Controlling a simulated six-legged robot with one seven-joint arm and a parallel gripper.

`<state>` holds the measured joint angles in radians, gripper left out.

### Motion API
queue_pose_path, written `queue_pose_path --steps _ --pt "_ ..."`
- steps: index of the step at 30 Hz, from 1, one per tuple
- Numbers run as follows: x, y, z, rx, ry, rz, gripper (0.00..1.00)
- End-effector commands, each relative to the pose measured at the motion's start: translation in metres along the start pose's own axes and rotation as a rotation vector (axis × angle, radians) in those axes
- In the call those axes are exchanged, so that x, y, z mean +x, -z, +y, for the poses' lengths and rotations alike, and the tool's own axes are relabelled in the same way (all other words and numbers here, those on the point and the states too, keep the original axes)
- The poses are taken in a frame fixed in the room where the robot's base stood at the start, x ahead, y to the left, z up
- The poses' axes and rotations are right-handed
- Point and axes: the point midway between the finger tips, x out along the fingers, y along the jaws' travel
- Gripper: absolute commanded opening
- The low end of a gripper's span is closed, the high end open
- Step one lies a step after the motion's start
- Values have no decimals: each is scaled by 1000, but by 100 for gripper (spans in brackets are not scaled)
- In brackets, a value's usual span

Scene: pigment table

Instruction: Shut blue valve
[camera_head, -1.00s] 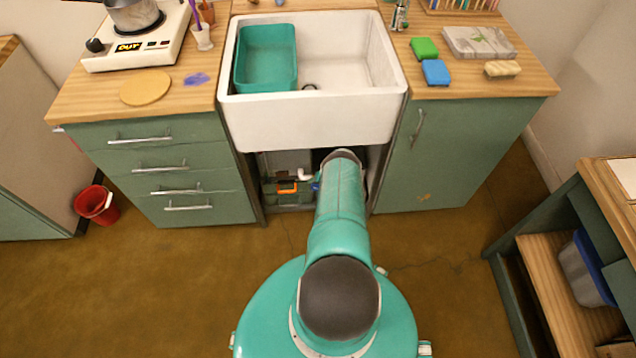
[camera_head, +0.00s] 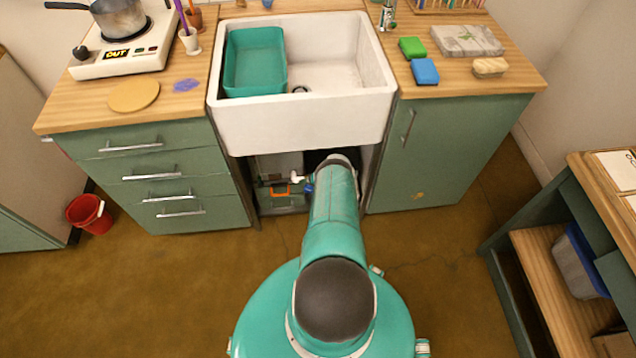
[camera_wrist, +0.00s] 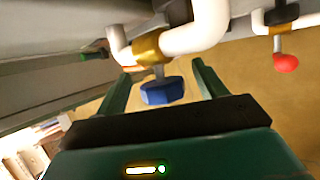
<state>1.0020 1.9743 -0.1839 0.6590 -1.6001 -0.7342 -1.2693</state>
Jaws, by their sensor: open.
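The blue valve (camera_wrist: 162,91) is a faceted blue knob on a short metal stem under a brass fitting (camera_wrist: 147,48) on a white pipe. In the wrist view it sits between and a little beyond the two green fingers of my gripper (camera_wrist: 160,85). The fingers are spread apart, and I see a gap on each side of the knob. In the head view a small patch of the blue valve (camera_head: 308,188) shows beside my arm under the sink. My gripper is hidden there inside the cabinet opening.
A red knob (camera_wrist: 286,63) hangs from another pipe at the right in the wrist view. White pipe bends (camera_wrist: 196,36) pass close above the fingers.

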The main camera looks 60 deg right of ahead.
Motion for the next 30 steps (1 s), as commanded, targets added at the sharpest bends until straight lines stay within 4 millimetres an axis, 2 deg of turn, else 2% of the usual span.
queue_pose_path --steps 8,14,24,30 --pt "-26 -2 0 3 1 -1 71" --pt "-56 -1 1 2 1 -1 71" --pt "-119 -1 0 2 1 -2 71" --pt "-135 -1 0 1 0 -1 71"
